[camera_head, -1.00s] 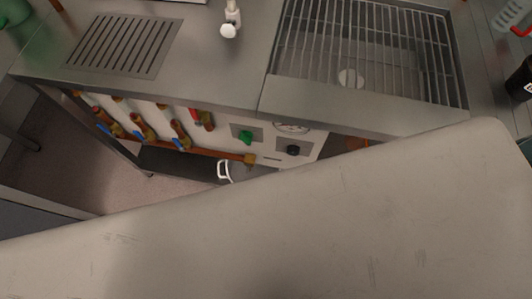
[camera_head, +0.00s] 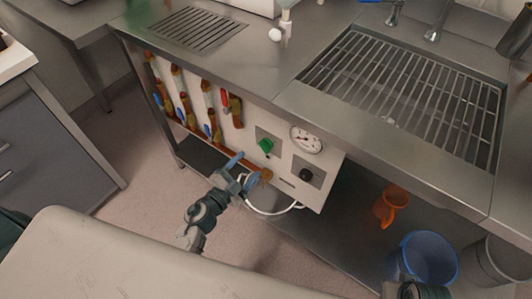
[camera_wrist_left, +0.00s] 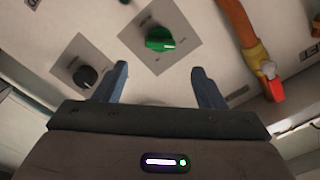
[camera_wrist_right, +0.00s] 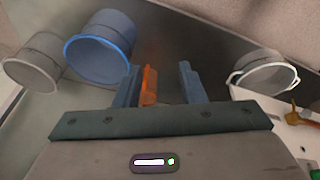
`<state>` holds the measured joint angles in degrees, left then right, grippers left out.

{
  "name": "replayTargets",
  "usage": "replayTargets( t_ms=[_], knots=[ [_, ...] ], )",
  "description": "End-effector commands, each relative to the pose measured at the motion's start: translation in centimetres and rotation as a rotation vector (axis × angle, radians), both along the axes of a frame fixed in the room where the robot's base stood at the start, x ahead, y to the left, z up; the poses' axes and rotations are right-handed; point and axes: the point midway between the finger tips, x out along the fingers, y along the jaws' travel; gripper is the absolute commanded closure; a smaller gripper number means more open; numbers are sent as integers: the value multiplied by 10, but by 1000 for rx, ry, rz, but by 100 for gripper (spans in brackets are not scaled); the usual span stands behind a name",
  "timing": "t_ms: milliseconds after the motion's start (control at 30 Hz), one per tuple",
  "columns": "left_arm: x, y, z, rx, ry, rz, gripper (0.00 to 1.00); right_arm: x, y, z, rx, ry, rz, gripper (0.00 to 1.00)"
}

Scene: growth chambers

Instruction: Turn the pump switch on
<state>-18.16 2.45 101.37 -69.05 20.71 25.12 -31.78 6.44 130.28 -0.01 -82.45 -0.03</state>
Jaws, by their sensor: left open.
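A white panel (camera_head: 286,190) under the steel counter carries a green knob (camera_head: 265,146), a black knob (camera_head: 305,175) and a round gauge (camera_head: 306,139). I cannot read which knob is the pump switch. My left gripper (camera_head: 243,171) is open and empty in front of the panel, left of and below the green knob. In the left wrist view, the green knob (camera_wrist_left: 159,39) lies beyond the gap between the fingertips (camera_wrist_left: 160,78), apart from them; the black knob (camera_wrist_left: 85,76) is left of them. My right gripper (camera_wrist_right: 159,75) is open in the right wrist view.
Pipes with red and blue valve handles (camera_head: 208,110) line the panel's left. An orange jug (camera_head: 391,206) and a blue bucket (camera_head: 429,258) are below the sink. A pale surface (camera_head: 110,262) fills the lower left. A white-rimmed pot (camera_wrist_right: 264,74) shows in the right wrist view.

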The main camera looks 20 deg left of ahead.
Motion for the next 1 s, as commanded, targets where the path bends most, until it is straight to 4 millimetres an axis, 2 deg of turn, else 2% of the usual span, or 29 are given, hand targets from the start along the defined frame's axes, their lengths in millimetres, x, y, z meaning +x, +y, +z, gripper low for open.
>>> replayTargets(
  t_ms=[33, 200, 400, 600, 833, 867, 1000],
  knots=[
    [11, -4, 2, -2, -2, 1, 36, 1, 0, -3, 0, 4, -1, 64],
    [42, -15, 1, -2, -1, 1, 36, 1, -1, -12, 1, 9, -2, 64],
    [69, -25, 0, -3, 1, 1, 36, 2, -1, -13, 1, 7, -2, 64],
    [79, -28, -1, -1, 2, 1, 36, 2, -1, -12, 1, 8, -2, 64],
    [79, -28, -1, -1, 2, 1, 36, 1, -1, -12, 1, 8, -2, 64],
    [79, -28, -1, -1, 2, 1, 40, 1, -1, -12, 1, 8, -2, 64],
    [79, -28, -1, -1, 2, 1, 68, 1, -1, -12, 1, 8, -2, 64]
  ],
)
